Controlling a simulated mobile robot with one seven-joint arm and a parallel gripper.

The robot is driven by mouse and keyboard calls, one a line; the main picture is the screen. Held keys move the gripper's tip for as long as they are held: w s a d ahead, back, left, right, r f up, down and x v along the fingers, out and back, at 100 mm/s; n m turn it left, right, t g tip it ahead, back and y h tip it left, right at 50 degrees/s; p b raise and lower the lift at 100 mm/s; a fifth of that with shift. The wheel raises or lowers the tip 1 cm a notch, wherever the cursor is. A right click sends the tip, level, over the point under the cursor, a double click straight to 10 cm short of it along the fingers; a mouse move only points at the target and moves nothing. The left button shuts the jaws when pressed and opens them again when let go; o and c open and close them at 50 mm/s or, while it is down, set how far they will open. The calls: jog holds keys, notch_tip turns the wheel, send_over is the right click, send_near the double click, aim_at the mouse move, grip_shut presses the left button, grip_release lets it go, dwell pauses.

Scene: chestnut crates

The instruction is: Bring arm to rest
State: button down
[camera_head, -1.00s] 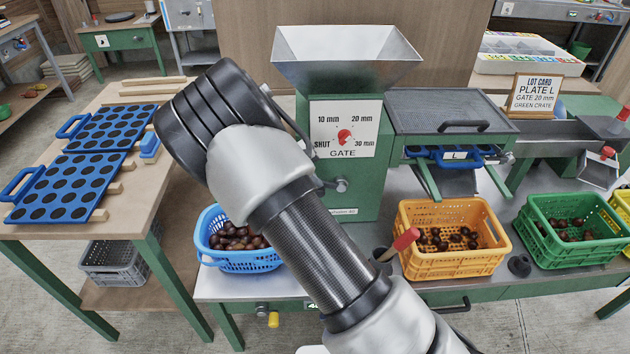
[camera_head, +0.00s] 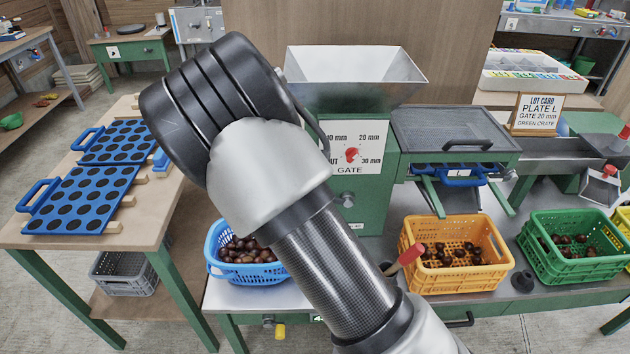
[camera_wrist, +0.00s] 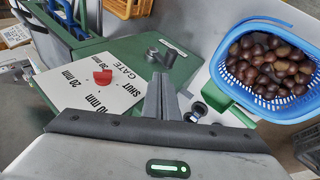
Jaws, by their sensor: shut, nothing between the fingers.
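My arm stands raised across the middle of the head view, and its end is bent away so the fingers are hidden there. In the wrist view my gripper (camera_wrist: 162,97) is shut and empty, its two fingers together. Beyond it are the gate panel (camera_wrist: 88,88) and its red pointer (camera_wrist: 103,77). In the head view the white gate panel (camera_head: 358,148) is partly covered by my arm. Its red pointer (camera_head: 351,155) shows to the right of the arm.
A blue basket of chestnuts (camera_head: 215,262) stands left of my arm. An orange crate (camera_head: 455,280) and a green crate (camera_head: 580,266), both holding chestnuts, stand right. A red-handled tool (camera_head: 405,258) sticks up near the arm. Blue plates (camera_head: 80,200) lie on the left table.

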jog(key=s+d+r+m+g+y, duration=0.1)
jog(key=s+d+r+y, duration=0.2)
jog(key=s+d+r, duration=0.35)
jog(key=s+d+r+m+y, duration=0.2)
jog(key=s+d+r, duration=0.2)
jog(key=s+r, duration=0.45)
jog(key=s+d+r+t, duration=0.1)
jog(key=s+d+r, duration=0.1)
jog(key=s, duration=0.7)
jog(key=s+d+r+t, duration=0.2)
jog(key=s+r, duration=0.1)
jog(key=s, duration=0.5)
notch_tip(320, 180, up, 13)
jog(key=p, duration=1.3)
jog(key=shift+f+y, duration=0.2)
jog(key=shift+y, duration=0.2)
jog(key=shift+d, duration=0.1)
